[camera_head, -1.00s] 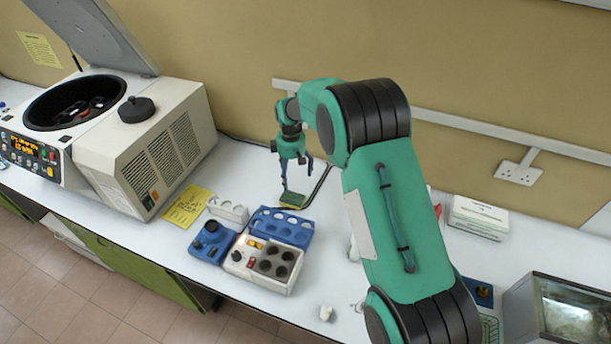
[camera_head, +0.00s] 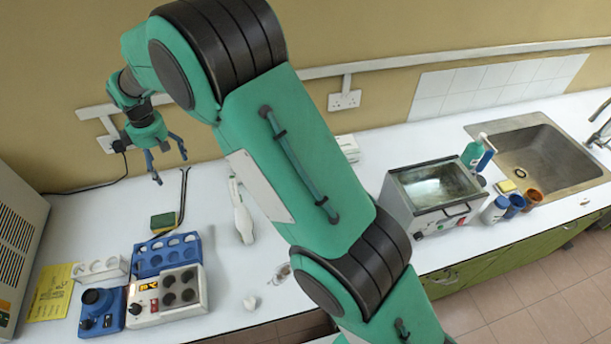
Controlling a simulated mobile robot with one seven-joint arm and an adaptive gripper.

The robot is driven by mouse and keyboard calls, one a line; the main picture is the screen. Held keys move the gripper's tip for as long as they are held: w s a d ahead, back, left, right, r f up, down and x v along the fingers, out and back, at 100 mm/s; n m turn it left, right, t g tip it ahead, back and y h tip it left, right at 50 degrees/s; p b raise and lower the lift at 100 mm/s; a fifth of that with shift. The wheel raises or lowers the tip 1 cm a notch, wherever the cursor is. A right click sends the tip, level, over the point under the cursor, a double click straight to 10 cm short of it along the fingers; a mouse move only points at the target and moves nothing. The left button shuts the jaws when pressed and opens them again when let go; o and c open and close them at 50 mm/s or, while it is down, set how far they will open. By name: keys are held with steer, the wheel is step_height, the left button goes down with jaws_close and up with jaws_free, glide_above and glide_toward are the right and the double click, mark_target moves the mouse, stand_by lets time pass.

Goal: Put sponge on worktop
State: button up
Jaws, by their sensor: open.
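A green and yellow sponge (camera_head: 163,221) lies on the white worktop (camera_head: 330,200), just behind a blue rack. My gripper (camera_head: 170,170) is open and empty, with its fingers pointing down. It is above and behind the sponge in the picture, and a gap shows between the fingertips and the sponge.
The blue rack (camera_head: 150,262), a white block with dark wells (camera_head: 180,308) and a blue device (camera_head: 98,310) stand in front. A white pipette-like tool (camera_head: 241,212) is to the right. A metal-topped bath (camera_head: 435,190) and sink (camera_head: 545,160) are farther right.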

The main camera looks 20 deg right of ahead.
steer(key=s+d+r+m+t, duration=0.1)
steer(key=s+d+r+m, duration=0.45)
steer(key=d+r, duration=0.75)
steer(key=s+d+r+m+t, duration=0.1)
steer(key=s+d+r+m, duration=0.1)
steer(key=s+d+r, duration=0.85)
steer(key=s+d+r+m+t, duration=0.1)
steer(key=s+d+r+m, duration=0.1)
steer(key=s+d, duration=0.4)
steer(key=s+d+r+m+t, duration=0.15)
steer(key=s+d, duration=0.25)
steer(key=d, duration=0.5)
steer(key=s+d+f+m, duration=0.1)
steer(key=s+d+m, duration=0.1)
steer(key=s, duration=0.5)
steer(key=s+d+f+m, duration=0.1)
steer(key=s+d+m, duration=0.1)
steer(key=s+d, duration=0.3)
steer(key=s, duration=0.3)
steer(key=shift+f, duration=0.35)
steer(key=shift+t, duration=0.25)
step_height(320, 180, down, 10)
steer(key=b, duration=1)
